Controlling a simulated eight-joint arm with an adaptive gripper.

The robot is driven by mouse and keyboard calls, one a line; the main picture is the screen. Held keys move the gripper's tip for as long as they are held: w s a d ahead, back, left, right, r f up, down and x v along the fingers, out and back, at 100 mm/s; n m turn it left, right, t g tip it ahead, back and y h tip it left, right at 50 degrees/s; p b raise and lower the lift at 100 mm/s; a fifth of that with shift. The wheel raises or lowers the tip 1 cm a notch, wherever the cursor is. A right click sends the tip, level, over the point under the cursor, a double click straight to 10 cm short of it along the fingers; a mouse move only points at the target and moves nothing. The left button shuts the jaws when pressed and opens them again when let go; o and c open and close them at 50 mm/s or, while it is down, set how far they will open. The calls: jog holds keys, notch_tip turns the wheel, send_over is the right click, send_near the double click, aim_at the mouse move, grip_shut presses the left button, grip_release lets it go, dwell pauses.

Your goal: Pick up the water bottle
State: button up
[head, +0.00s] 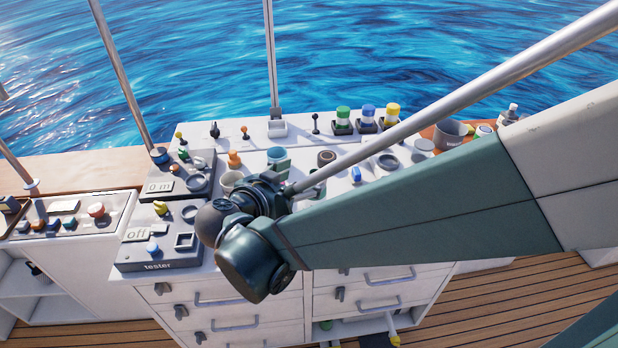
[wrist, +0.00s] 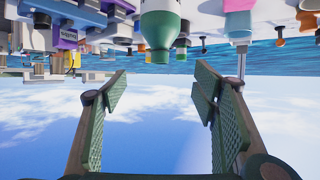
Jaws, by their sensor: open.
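The wrist view is upside down, with the sky at the bottom. A bottle with a green top and a paler body (wrist: 160,30), likely the water bottle, shows at its top middle. It points down in that picture, so it seems upright, and its lower end is cut off. My gripper (wrist: 160,92) is open and empty, its two green textured fingers apart. The bottle lines up with the gap between the fingertips but lies beyond them, apart from both. In the head view my arm covers the middle of the counter, and I cannot make out this bottle there.
The white counter (head: 238,146) is crowded with small knobs, cups and coloured jars (head: 367,115). A tester box (head: 160,258) stands at the left. A grey mug (head: 453,134) and a small bottle (head: 508,115) stand at the right. A metal post (head: 271,60) rises at the back edge.

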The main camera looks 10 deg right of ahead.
send_near(307, 203)
jog(key=w+d, duration=0.3)
jog(key=w, duration=0.1)
jog(key=shift+d, duration=0.4)
jog(key=shift+w, duration=0.1)
jog(key=shift+x, duration=1.25)
jog(key=shift+b, duration=0.3)
jog(key=shift+b+x, duration=0.75)
jog(key=shift+x, duration=1.85)
jog(key=shift+f, duration=0.1)
jog(key=shift+c, duration=0.7)
jog(key=c, duration=1)
